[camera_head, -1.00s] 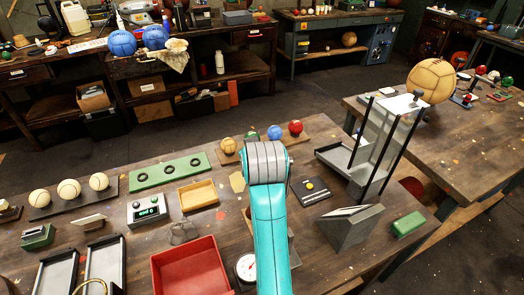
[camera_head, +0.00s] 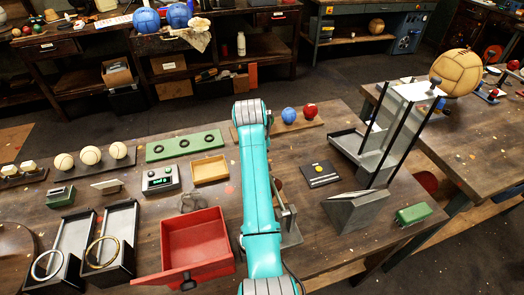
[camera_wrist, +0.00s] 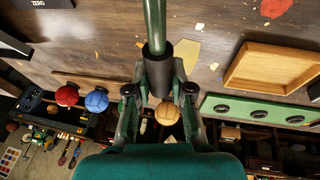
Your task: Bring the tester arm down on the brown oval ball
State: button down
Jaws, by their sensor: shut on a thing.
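In the wrist view my gripper (camera_wrist: 159,76) has its two fingers closed around the black grip at the end of a green bar (camera_wrist: 154,24), which looks like the tester arm. In the head view my teal arm hides the gripper, the bar and most of what stands behind it. Part of a grey metal stand (camera_head: 290,222), perhaps the tester, shows just right of my arm. I cannot make out the brown oval ball in either current view. A round tan ball (camera_wrist: 167,114) shows just beyond the grip in the wrist view.
A blue ball (camera_head: 289,115) and red ball (camera_head: 310,111) sit on a rack behind my arm. A red open bin (camera_head: 196,240) and wooden tray (camera_head: 210,169) stand left of it. A grey wedge block (camera_head: 355,211) and tall chute frame (camera_head: 392,125) stand right.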

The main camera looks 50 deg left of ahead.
jog(key=shift+s+f, duration=0.1)
jog(key=shift+f, duration=0.35)
jog(key=shift+d+f, duration=0.1)
jog(key=shift+f, duration=0.1)
jog(key=c, duration=1)
grip_release()
jog(key=shift+f, duration=0.1)
jog(key=shift+r, duration=0.25)
jog(key=shift+r, duration=0.1)
jog(key=shift+r, duration=0.35)
jog(key=v, duration=0.6)
jog(key=shift+r, duration=0.25)
